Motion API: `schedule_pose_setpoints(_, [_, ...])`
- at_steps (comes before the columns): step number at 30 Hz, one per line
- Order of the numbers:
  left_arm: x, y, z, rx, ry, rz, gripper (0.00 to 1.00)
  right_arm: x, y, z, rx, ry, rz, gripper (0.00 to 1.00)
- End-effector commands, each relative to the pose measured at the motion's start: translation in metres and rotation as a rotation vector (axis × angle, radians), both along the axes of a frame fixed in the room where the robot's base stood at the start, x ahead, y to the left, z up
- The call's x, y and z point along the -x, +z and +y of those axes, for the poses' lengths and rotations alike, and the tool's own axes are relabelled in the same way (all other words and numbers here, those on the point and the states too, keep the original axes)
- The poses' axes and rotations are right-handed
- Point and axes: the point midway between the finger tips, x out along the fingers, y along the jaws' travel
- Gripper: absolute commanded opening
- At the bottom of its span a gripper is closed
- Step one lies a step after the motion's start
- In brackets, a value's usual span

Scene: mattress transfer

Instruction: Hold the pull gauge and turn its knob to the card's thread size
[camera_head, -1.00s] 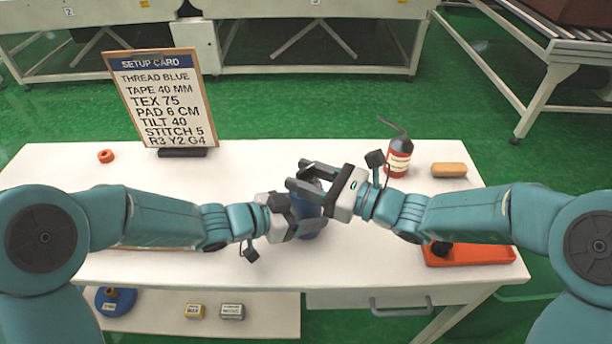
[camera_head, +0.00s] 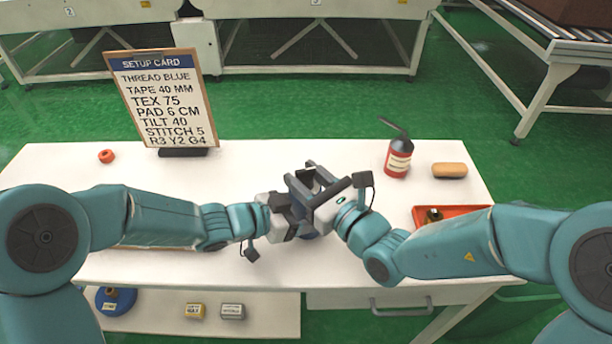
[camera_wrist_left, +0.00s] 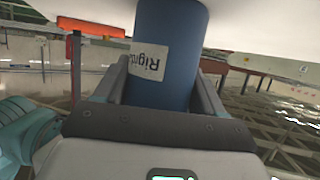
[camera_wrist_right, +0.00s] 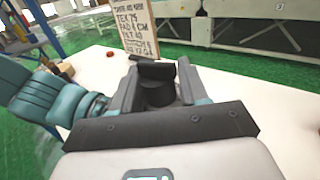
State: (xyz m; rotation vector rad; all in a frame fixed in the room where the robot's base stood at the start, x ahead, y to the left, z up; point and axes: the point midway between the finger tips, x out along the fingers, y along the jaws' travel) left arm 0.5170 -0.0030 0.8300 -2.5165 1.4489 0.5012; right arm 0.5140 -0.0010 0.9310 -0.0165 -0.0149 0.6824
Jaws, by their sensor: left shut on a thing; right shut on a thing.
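The pull gauge is a blue cylinder (camera_wrist_left: 168,55) with a white label, largely hidden in the head view behind my grippers. My left gripper (camera_head: 300,215) is shut around its blue body, its fingers on both sides in the left wrist view. My right gripper (camera_head: 302,178) is above it, shut on the dark knob (camera_wrist_right: 157,96) at its top. The knob's scale and pointer cannot be read. The setup card (camera_head: 163,100) stands upright at the back left and reads THREAD BLUE, TAPE 40 MM, TEX 75, PAD 6 CM, TILT 40, STITCH 5, R3 Y2 G4.
An orange tray (camera_head: 473,211) lies right. An orange ring (camera_head: 106,156) is left. A lower shelf (camera_head: 270,322) holds a blue spool and small boxes.

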Motion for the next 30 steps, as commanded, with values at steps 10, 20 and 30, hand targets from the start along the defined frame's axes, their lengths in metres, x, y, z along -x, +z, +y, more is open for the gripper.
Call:
schedule_pose_setpoints(10, [-0.001, 0.001, 0.000, 0.002, 0.002, -0.001, 0.12, 0.000, 0.000, 0.000, 0.002, 0.003, -0.001, 0.60])
schedule_pose_setpoints(20, [-0.001, 0.001, 0.000, 0.001, 0.002, -0.002, 0.12, 0.013, 0.000, -0.012, 0.000, -0.001, 0.000, 0.60])
schedule_pose_setpoints(30, [-0.001, 0.001, 0.000, 0.001, 0.001, -0.002, 0.12, 0.054, 0.000, -0.045, 0.001, 0.001, -0.001, 0.60])
